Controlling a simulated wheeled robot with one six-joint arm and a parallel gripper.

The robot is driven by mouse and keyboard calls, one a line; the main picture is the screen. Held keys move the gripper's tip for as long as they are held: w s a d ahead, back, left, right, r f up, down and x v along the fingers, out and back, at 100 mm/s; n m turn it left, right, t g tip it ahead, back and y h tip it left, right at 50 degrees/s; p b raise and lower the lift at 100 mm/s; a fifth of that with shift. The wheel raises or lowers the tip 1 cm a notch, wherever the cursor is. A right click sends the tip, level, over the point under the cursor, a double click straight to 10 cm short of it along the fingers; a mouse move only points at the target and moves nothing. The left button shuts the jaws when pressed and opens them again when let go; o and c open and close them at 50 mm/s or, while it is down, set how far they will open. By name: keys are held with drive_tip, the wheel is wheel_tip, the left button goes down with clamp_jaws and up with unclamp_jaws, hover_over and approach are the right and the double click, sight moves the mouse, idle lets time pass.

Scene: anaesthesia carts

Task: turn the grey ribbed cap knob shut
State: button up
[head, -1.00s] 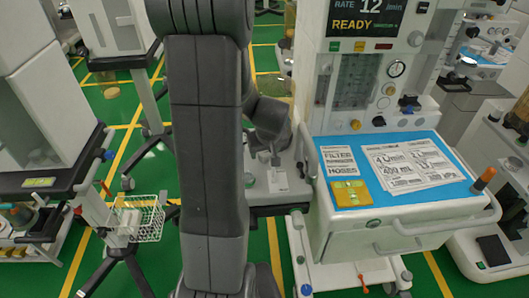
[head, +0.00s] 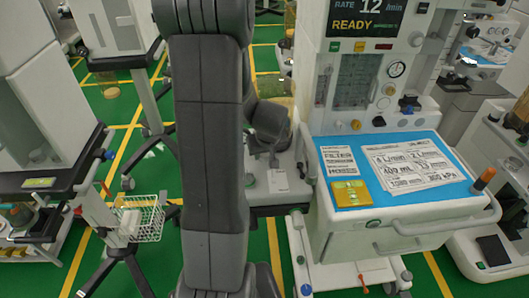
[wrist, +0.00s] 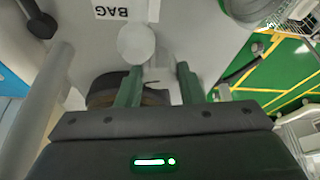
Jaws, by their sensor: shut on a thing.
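In the wrist view my gripper (wrist: 160,76) has its two green fingers closed in on a small pale grey part, which I take to be the cap knob (wrist: 156,74). Its ribs are too small and blurred to make out, so its turn angle cannot be told. A round pale disc (wrist: 136,44) shows just beyond the fingers, below the "BAG" label (wrist: 126,10). In the head view my arm hides most of this spot, and the fingers and the knob cannot be made out.
A brownish round part (wrist: 104,92) sits behind the left finger. A grey post (wrist: 48,95) stands at left in the wrist view. In the head view, the anaesthesia cart's blue worktop (head: 420,198) with papers is at right, and a wire basket (head: 142,222) at left. Green floor lies between.

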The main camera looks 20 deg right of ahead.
drive_tip(key=shift+a+m+p, duration=0.1)
drive_tip(key=shift+m+p, duration=0.3)
drive_tip(key=shift+m+h, duration=0.3)
drive_tip(key=shift+m, duration=0.1)
drive_tip(key=shift+f+m+g+h+b, duration=0.2)
drive_tip(key=shift+m+g+h+b, duration=0.15)
drive_tip(key=shift+m+b, duration=0.55)
drive_tip(key=m+b, duration=0.1)
drive_tip(key=b, duration=0.1)
drive_tip(key=m+h+b, duration=0.1)
drive_tip(key=m+b, duration=0.1)
drive_tip(key=b, duration=0.1)
drive_tip(key=m+b, duration=0.1)
drive_tip(key=b, duration=0.2)
drive_tip(key=shift+w+a+f+m+g+h, duration=0.15)
drive_tip(key=shift+f+m+g+h, duration=0.1)
drive_tip(key=shift+m+g, duration=0.1)
drive_tip(key=m+b, duration=0.2)
drive_tip(key=b, duration=0.1)
drive_tip(key=shift+r+g+h, duration=0.15)
drive_tip(key=shift+g+h, duration=0.15)
drive_tip(key=shift+g, duration=0.1)
drive_tip(key=shift+r+m+g+b, duration=0.25)
drive_tip(key=shift+m+g+b, duration=0.35)
drive_tip(key=shift+m+b, duration=1)
drive_tip(key=shift+m, duration=0.25)
